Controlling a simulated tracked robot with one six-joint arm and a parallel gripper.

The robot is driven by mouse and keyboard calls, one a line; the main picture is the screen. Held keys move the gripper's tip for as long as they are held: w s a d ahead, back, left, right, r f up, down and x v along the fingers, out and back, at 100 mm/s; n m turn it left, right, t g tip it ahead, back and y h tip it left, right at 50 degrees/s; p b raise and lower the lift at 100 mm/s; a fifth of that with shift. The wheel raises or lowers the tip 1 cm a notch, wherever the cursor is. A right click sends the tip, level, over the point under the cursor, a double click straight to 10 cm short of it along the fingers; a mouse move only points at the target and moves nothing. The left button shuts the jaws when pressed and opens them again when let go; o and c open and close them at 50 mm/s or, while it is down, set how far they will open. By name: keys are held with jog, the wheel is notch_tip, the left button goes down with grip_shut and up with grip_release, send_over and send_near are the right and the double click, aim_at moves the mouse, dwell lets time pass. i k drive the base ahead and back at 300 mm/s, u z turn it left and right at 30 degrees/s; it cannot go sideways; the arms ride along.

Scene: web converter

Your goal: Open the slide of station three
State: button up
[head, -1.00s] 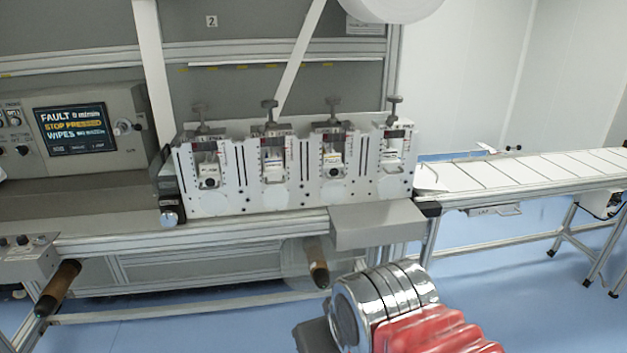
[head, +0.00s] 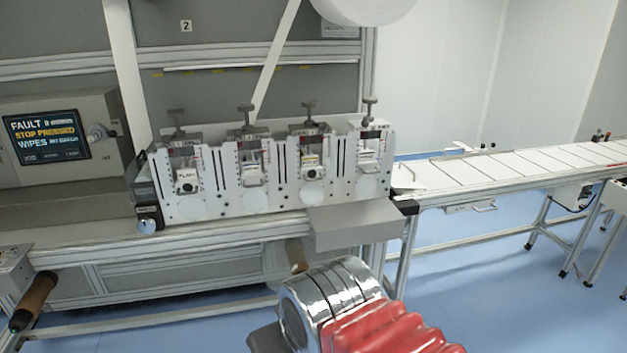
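A white slotted block (head: 275,196) on the machine carries several stations in a row, each with a window and a grey T-handled screw on top. Counted from the left, the third station (head: 311,160) has a pale slide piece with a dark round spot in its window. Its screw handle (head: 309,105) stands upright above it. The small labels are too small to read, so I cannot tell the numbering or whether the slide is open or shut. My arm, chrome with a red ribbed cover, shows at the bottom, below and apart from the block. My gripper is not in view.
A display (head: 45,137) at left reads FAULT and STOP PRESSED. A grey box (head: 354,224) juts out below the block's right end. A conveyor (head: 520,172) runs off to the right. A brown-handled roller (head: 33,301) sticks out at lower left. Blue floor lies open at lower right.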

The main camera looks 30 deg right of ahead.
aim_at(311, 174)
jog(key=z, duration=0.05)
jog(key=i, duration=1)
jog(key=u, duration=0.05)
